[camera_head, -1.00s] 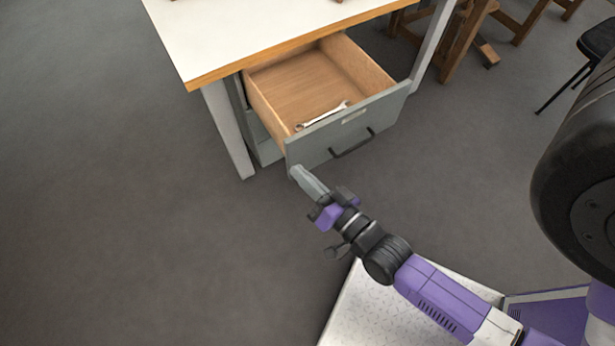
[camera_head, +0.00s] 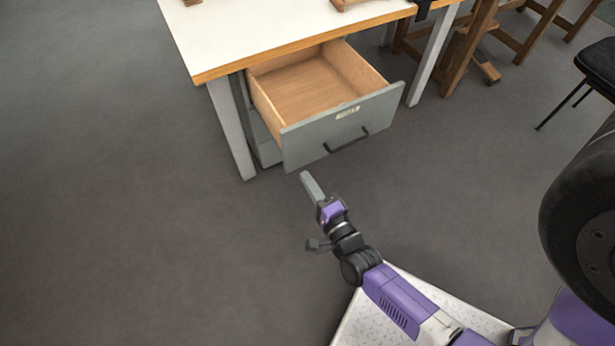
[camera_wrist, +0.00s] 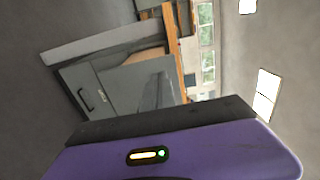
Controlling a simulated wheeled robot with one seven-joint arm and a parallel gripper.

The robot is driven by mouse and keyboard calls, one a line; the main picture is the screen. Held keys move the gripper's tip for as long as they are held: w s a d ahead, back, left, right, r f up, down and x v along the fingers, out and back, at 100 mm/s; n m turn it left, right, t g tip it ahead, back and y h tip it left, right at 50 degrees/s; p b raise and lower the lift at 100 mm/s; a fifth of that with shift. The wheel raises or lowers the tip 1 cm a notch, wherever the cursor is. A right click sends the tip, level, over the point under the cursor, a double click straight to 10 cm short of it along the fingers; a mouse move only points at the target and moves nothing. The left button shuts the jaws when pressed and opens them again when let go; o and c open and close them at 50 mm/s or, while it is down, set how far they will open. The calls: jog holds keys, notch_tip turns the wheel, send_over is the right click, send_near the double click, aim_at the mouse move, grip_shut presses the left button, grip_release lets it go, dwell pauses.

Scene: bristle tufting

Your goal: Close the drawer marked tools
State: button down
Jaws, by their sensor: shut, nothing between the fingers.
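The grey drawer (camera_head: 310,142) under the workbench stands open, its wooden inside showing. Its front has a dark bar handle (camera_head: 347,141) and a pale label (camera_head: 347,112) too small to read. The part of the drawer floor just behind the front is hidden. My gripper (camera_head: 307,178) is shut and empty, just in front of the lower left part of the drawer front, with a small gap seeming to show. In the wrist view the drawer front (camera_wrist: 120,92) appears tilted, beyond the gripper.
The workbench (camera_head: 240,45) has a white top and pale legs; its left leg (camera_head: 232,130) stands close beside the drawer. A wooden trestle (camera_head: 465,55) and a black stool (camera_head: 598,65) are at the right. The floor left and in front is clear.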

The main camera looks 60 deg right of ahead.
aim_at(284, 142)
jog(key=x, duration=1.1)
jog(key=shift+w+d+p, duration=0.15)
jog(key=shift+d+p, duration=0.05)
jog(key=shift+p, duration=0.2)
